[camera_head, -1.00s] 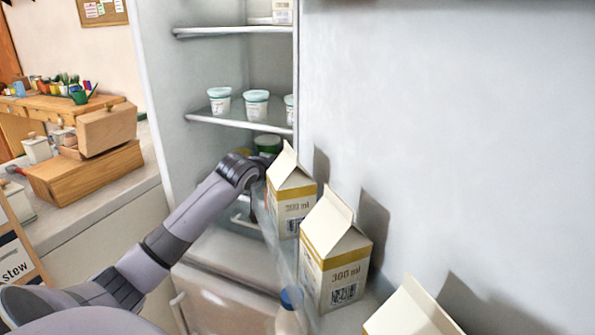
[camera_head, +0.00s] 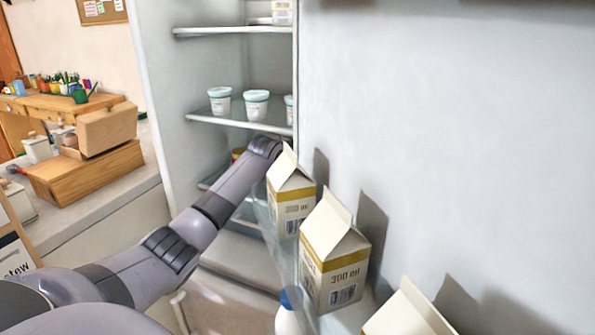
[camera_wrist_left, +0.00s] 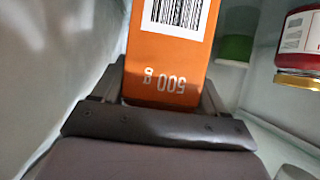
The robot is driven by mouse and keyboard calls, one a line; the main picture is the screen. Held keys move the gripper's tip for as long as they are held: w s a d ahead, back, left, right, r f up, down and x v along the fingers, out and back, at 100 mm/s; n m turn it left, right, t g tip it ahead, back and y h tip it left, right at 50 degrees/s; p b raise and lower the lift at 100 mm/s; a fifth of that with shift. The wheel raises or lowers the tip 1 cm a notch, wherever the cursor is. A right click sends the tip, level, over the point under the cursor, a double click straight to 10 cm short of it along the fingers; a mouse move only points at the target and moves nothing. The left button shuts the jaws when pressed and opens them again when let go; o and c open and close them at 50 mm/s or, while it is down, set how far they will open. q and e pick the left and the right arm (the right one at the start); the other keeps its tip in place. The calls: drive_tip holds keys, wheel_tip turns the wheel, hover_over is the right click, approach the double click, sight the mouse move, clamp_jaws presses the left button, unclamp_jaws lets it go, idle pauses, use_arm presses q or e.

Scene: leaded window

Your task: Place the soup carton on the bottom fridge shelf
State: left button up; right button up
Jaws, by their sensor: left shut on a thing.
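The soup carton (camera_wrist_left: 168,62) is orange with a barcode and "500 g" printed on it, seen upside down in the left wrist view. My left gripper (camera_wrist_left: 163,88) is shut on it, a finger on each side. In the head view my left arm reaches into the open fridge below the shelf with white tubs (camera_head: 240,122). The gripper and carton are hidden there behind the door's cartons. Lower shelf edges (camera_head: 243,221) show partly behind my arm. I cannot tell whether the carton touches a shelf. My right gripper is not in view.
A red jar (camera_wrist_left: 299,40) and a green container (camera_wrist_left: 236,48) stand right of the carton in the wrist view. Milk cartons (camera_head: 335,255) line the door rack close to my arm. White tubs (camera_head: 256,105) stand on the shelf above.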

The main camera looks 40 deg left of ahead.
use_arm(q)
wheel_tip(320, 180, down, 3)
drive_tip(key=shift+f, duration=0.15)
drive_tip(key=o, duration=1.5)
drive_tip(key=shift+f, duration=0.1)
drive_tip(key=shift+s, duration=0.1)
drive_tip(key=v, duration=1.2)
